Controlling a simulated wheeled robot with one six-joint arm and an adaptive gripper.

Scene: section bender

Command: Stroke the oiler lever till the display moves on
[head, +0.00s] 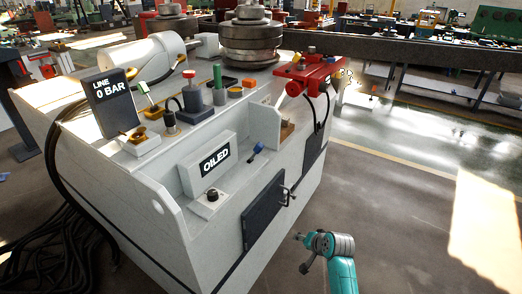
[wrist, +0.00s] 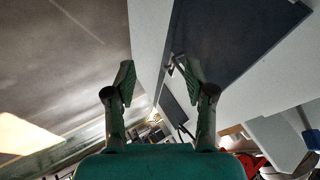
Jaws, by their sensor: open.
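The display (head: 215,160) on the front of the pale grey machine reads "OILED". A small blue-ended lever (head: 257,149) leans in the recess to the right of the display; it looks like the oiler lever, though no label shows. My gripper (head: 302,253) is open and empty, out in front of the machine, lower right of the lever and apart from it. In the wrist view both fingers of my gripper (wrist: 159,82) are spread with nothing between them.
A dark door (head: 264,213) with a projecting metal handle (head: 288,196) is on the machine front, near my gripper; the handle also shows in the wrist view (wrist: 176,64). A black knob (head: 212,196) sits below the display. A second screen (head: 110,100) reads "LINE 0 BAR". Floor at right is clear.

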